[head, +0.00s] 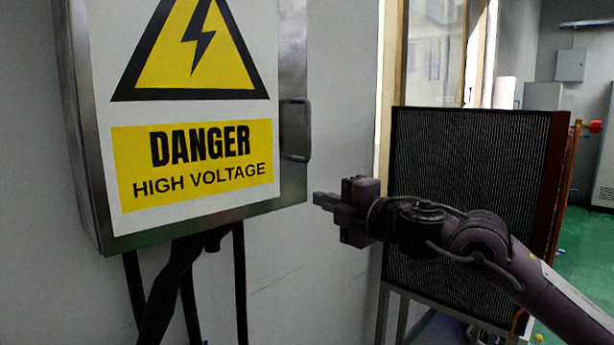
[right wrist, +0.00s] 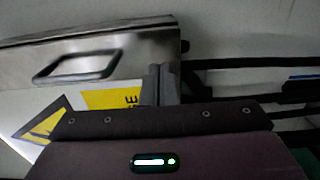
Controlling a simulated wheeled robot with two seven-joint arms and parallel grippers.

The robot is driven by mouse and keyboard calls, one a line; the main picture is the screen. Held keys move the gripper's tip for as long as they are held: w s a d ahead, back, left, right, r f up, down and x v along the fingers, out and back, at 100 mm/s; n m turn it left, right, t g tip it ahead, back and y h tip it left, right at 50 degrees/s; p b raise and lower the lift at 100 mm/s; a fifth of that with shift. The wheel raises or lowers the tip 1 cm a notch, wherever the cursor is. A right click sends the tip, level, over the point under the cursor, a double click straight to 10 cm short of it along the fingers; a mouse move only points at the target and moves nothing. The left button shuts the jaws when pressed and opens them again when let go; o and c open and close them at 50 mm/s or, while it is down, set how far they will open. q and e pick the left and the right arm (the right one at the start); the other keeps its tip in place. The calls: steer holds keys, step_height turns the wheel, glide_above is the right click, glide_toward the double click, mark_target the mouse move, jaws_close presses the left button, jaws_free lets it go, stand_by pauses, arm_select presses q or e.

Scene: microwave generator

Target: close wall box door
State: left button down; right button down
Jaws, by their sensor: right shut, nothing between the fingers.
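The grey metal wall box (head: 82,130) hangs on the wall at the left of the head view. Its door (head: 291,60) carries a white and yellow "DANGER HIGH VOLTAGE" sign. I see no gap at the door's edge, but I cannot tell if it is fully shut. The door's handle (head: 297,130) is on its right side and also shows in the right wrist view (right wrist: 76,66). My right gripper (head: 322,200) is shut and empty, just right of the door's lower right corner, below the handle. Whether it touches the door is unclear. My left gripper is out of view.
Dark cables (head: 240,285) run down the wall under the box. A dark ribbed panel (head: 465,180) with a brown side stands behind my right arm. The wall (head: 335,90) between box and panel is bare.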

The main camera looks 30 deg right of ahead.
mark_target(298, 189)
steer(key=p+x, duration=0.2)
steer(key=x, duration=0.1)
steer(key=shift+w+a+r, duration=0.1)
steer(key=shift+w+r, duration=0.1)
steer(key=shift+w, duration=0.1)
steer(key=shift+w+a+f+p, duration=0.1)
steer(key=shift+w+a+p, duration=0.05)
steer(key=shift+w+p, duration=0.15)
steer(key=shift+w+a+f+p, duration=0.1)
steer(key=shift+w+f+p, duration=0.05)
steer(key=shift+w, duration=0.3)
steer(key=shift+w+r+p, duration=0.15)
steer(key=shift+w+p, duration=0.15)
steer(key=shift+p, duration=0.05)
steer(key=shift+w+a+r+n+y+p, duration=0.15)
steer(key=shift+w+n+y+p, duration=0.25)
steer(key=shift+w+y+p, duration=0.45)
steer(key=shift+w, duration=0.2)
